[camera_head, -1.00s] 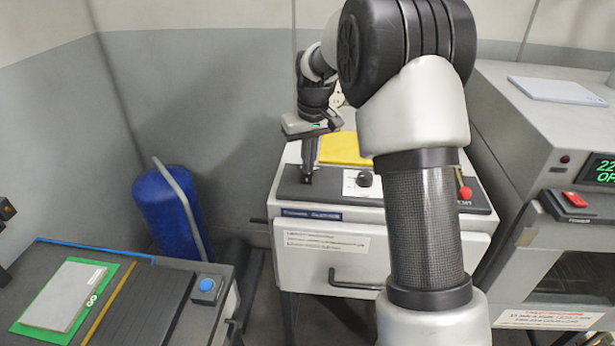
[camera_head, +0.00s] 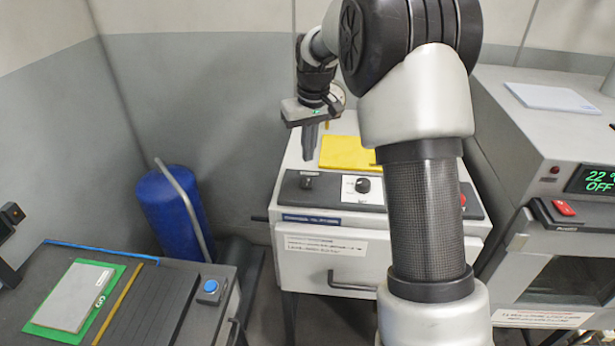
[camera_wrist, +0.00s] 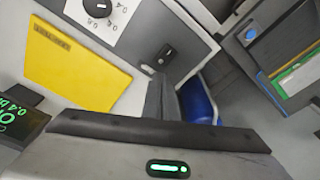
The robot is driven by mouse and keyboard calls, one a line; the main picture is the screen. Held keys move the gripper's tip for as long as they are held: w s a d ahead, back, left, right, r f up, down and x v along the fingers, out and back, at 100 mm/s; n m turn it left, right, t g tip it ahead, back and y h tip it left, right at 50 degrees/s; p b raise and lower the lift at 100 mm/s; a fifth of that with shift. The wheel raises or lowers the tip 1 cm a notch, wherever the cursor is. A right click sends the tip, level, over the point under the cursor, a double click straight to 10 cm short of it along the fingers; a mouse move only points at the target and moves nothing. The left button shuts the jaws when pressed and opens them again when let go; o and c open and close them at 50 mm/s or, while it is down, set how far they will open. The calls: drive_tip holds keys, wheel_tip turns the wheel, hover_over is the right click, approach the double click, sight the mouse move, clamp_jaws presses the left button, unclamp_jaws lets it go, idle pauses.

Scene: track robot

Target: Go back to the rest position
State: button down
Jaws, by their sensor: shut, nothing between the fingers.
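My gripper (camera_head: 309,152) points down above the top of the white cabinet (camera_head: 340,246) in the middle of the head view. Its fingers are shut with nothing between them, and they stand apart from the panel. In the wrist view my gripper (camera_wrist: 162,82) shows its fingers together. A small black switch (camera_head: 307,183) sits on the panel just below the fingertips; it also shows in the wrist view (camera_wrist: 166,54). My upper arm hides part of the cabinet's right side.
A yellow plate (camera_head: 345,153) and a black knob (camera_head: 362,185) are on the cabinet. A blue cylinder (camera_head: 168,212) stands to its left. A dark bench with a blue button (camera_head: 210,286) is at lower left. An oven-like machine with a green display (camera_head: 600,181) stands at right.

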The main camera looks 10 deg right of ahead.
drive_tip(key=shift+r, duration=0.5)
drive_tip(key=s+r+m+t, duration=0.1)
drive_tip(key=s+r+t, duration=0.1)
drive_tip(key=s+r, duration=1.1)
drive_tip(key=s+f+m+t, duration=0.1)
drive_tip(key=s+f, duration=0.1)
drive_tip(key=s, duration=1.8)
drive_tip(key=shift+s+f+t, duration=0.3)
drive_tip(key=shift+s+t, duration=0.05)
drive_tip(key=shift+t, duration=0.05)
